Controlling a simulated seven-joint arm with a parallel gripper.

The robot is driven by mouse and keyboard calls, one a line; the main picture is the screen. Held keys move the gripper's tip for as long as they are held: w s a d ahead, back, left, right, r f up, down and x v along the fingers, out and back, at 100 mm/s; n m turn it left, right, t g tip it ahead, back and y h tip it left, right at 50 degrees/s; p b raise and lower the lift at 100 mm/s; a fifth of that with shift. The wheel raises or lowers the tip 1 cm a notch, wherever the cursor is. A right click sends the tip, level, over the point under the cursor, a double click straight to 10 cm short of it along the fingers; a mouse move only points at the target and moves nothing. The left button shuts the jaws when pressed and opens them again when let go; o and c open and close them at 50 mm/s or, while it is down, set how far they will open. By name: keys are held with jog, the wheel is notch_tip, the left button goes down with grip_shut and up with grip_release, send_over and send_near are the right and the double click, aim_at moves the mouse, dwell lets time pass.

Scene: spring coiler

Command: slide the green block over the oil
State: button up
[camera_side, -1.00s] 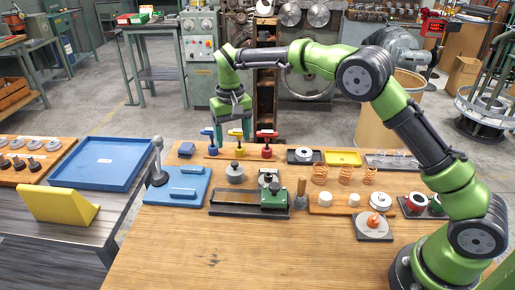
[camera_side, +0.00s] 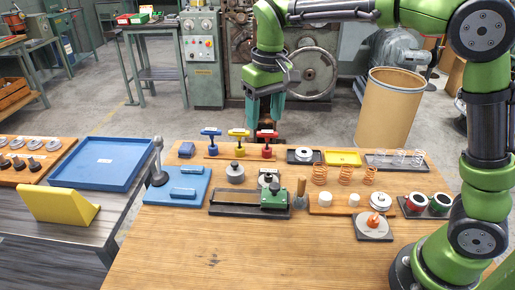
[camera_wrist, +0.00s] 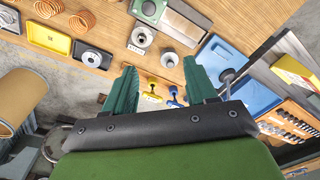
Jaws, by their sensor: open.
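The green block (camera_side: 273,196) sits at the right end of a long dark tray with a brown strip (camera_side: 235,197) on the wooden bench. It also shows at the top edge of the wrist view (camera_wrist: 149,8), partly cut off. I cannot pick out oil for certain; the brown strip left of the block could be an oiled surface. My gripper (camera_side: 265,118) is open and empty, fingers pointing down, beyond the back edge of the bench and well above it. In the wrist view its two green fingers (camera_wrist: 160,85) stand wide apart.
Blue, yellow and red T-handled tools (camera_side: 238,137) stand at the bench's back edge, between gripper and block. Copper springs (camera_side: 345,174) stand to the right. The bench front is clear.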

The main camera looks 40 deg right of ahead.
aim_at(275, 185)
jog(key=shift+n+g, duration=0.3)
jog(key=shift+n, duration=0.2)
jog(key=s+f, duration=0.1)
jog(key=f, duration=0.5)
jog(key=s+f, duration=0.1)
jog(key=f, duration=0.5)
jog(key=s+f, duration=0.1)
jog(key=f, duration=0.5)
jog(key=shift+s+d+f, duration=0.1)
jog(key=shift+s+d, duration=0.1)
jog(key=shift+d, duration=0.1)
grip_shut()
